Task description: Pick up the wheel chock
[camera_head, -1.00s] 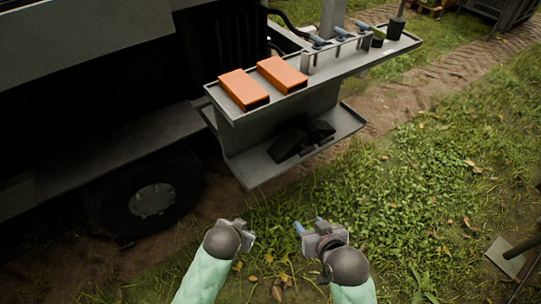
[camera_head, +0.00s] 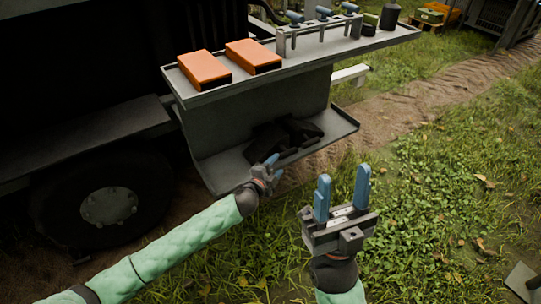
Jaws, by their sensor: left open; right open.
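Black wedge-like objects (camera_head: 298,131), probably the wheel chocks, lie dark against each other on the lower grey shelf (camera_head: 222,174) of the vehicle. Their separate outlines are hard to make out. My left gripper (camera_head: 272,164) is at the front edge of that shelf, just in front of and below the black objects. It is seen small and from behind, open, with nothing visible in it. My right gripper (camera_head: 343,195) is open and empty, blue fingers pointing up, over the grass to the right of the shelf.
Two orange boxes (camera_head: 203,70) (camera_head: 253,57) sit on the upper shelf (camera_head: 330,55), which overhangs the lower one. Blue-handled tools (camera_head: 322,13) hang in a rack there. A vehicle wheel (camera_head: 108,206) stands at left.

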